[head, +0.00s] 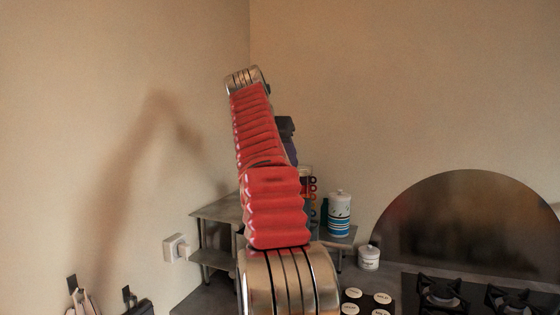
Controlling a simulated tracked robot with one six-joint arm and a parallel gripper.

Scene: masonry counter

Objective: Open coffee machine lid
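My arm, in red bellows, rises through the middle of the head view and hides much of the counter corner behind it. My gripper does not show; it is hidden or out of frame. I cannot clearly make out a coffee machine or its lid. A dark piece (286,126) with a bluish part below it shows just right of my arm; I cannot tell what it is.
A grey corner shelf (216,210) stands behind my arm. A striped canister (339,215) stands on its right part, a small white pot (368,257) lower right. A gas hob (470,293) and round-topped metal panel (470,225) are right. A wall socket (176,247) is left.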

